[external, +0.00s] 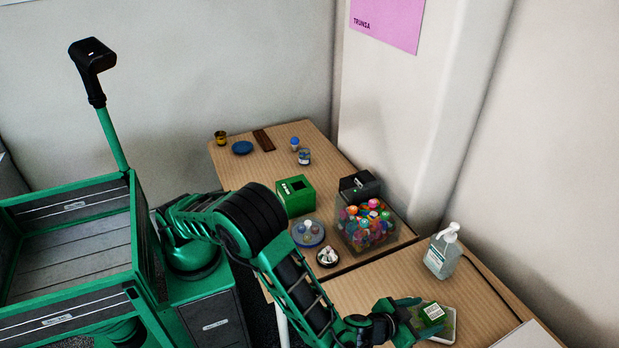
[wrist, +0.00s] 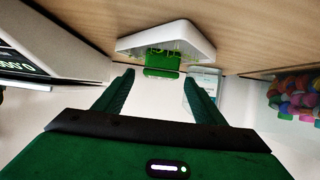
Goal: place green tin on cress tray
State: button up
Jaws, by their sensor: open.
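The green tin (external: 432,312) has a pale label on top and stands over the cress tray (external: 449,333), at the lower right in the external view. In the wrist view, which looks upside down, the tin (wrist: 162,64) appears resting on the cress of the white tray (wrist: 197,37). My gripper (external: 424,317) is open, with one finger to each side of the tin in the external view. In the wrist view the fingertips of my gripper (wrist: 159,77) stop just short of the tin, with clear space between each finger and it. The tin's underside is hidden.
A pump bottle (external: 440,257) stands behind the tray. A clear bin of colourful balls (external: 366,228) and a green box (external: 295,197) stand farther back. A white device with a digital display (wrist: 45,52) is at the left in the wrist view. Bare table lies between bin and tray.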

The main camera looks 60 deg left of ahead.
jog(key=v, duration=0.6)
jog(key=s+a+r+g+y, duration=0.1)
jog(key=s+a+r+g, duration=0.25)
jog(key=a, duration=0.65)
jog(key=s+a+r+g, duration=0.2)
jog(key=a+r+g, duration=0.15)
jog(key=a, duration=0.75)
jog(key=s+a+r+m+g, duration=0.3)
jog(key=s+a, duration=0.5)
jog(key=s, duration=0.5)
jog(key=s+a+r+m+g, duration=0.3)
jog(key=s+a, duration=0.5)
jog(key=s, duration=0.5)
jog(key=shift+s+a+r+h, duration=0.2)
jog(key=shift+r+h, duration=0.1)
jog(key=shift+h, duration=0.1)
